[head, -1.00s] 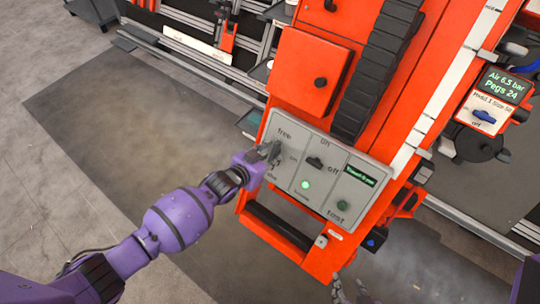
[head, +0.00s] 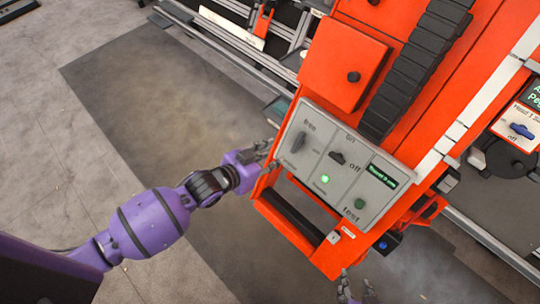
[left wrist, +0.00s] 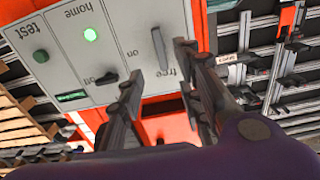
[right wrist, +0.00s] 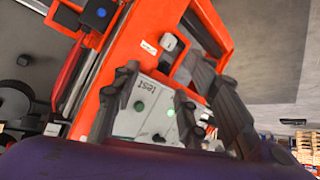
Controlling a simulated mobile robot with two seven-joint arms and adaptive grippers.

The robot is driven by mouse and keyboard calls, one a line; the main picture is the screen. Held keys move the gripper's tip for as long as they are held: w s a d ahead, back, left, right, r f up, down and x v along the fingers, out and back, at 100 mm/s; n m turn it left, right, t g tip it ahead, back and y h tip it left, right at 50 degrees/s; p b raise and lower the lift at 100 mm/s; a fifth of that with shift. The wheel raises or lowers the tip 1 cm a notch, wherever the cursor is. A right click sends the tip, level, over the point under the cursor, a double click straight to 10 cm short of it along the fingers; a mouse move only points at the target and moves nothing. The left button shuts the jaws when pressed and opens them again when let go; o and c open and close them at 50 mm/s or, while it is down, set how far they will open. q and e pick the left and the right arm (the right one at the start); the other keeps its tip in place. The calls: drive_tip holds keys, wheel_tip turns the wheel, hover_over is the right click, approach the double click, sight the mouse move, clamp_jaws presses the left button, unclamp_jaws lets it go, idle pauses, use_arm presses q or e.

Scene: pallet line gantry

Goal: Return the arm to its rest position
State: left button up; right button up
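The grey control panel (head: 318,188) is on the orange gantry. It has a lever (head: 298,141) under the word "free", a black on/off switch (head: 337,158), a lit green lamp (head: 325,179), a small green-text display and a green test button (head: 360,203). My left gripper (head: 268,158) is beside the panel's left edge, apart from the lever. In the left wrist view its fingers (left wrist: 160,72) are spread and empty, with the lever (left wrist: 161,49) beyond them. My right gripper (head: 355,290) is low, below the gantry's lower end. In the right wrist view its fingers (right wrist: 165,80) are apart and empty.
A black handle bar (head: 292,215) runs below the panel. An orange box (head: 342,65) and a black ribbed cable chain (head: 415,70) sit above it. A pegs station with a blue knob (head: 521,130) is at right. Dark floor mat (head: 150,100) at left is clear.

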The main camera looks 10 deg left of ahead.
idle(0.6)
use_arm(q)
drive_tip(key=s+a+f+n+y+p, duration=0.1)
drive_tip(key=s+a, duration=0.3)
drive_tip(key=s, duration=0.5)
drive_tip(key=s+a+f+n+g+y+p, duration=0.1)
drive_tip(key=s+a+f+n+y, duration=0.2)
drive_tip(key=s, duration=0.7)
drive_tip(key=s+a+f+n+y+p, duration=0.2)
drive_tip(key=s+a, duration=0.4)
drive_tip(key=s, duration=0.4)
drive_tip(key=shift+f+n+y, duration=0.4)
drive_tip(key=shift+f+n, duration=0.1)
use_arm(e)
drive_tip(key=r, duration=0.2)
drive_tip(key=a+r, duration=0.1)
drive_tip(key=shift+w+r, duration=0.3)
drive_tip(key=shift+w, duration=0.1)
drive_tip(key=shift+w+a+r, duration=0.1)
drive_tip(key=shift+w, duration=0.2)
drive_tip(key=shift+w+a+r, duration=0.1)
drive_tip(key=shift+w, duration=0.25)
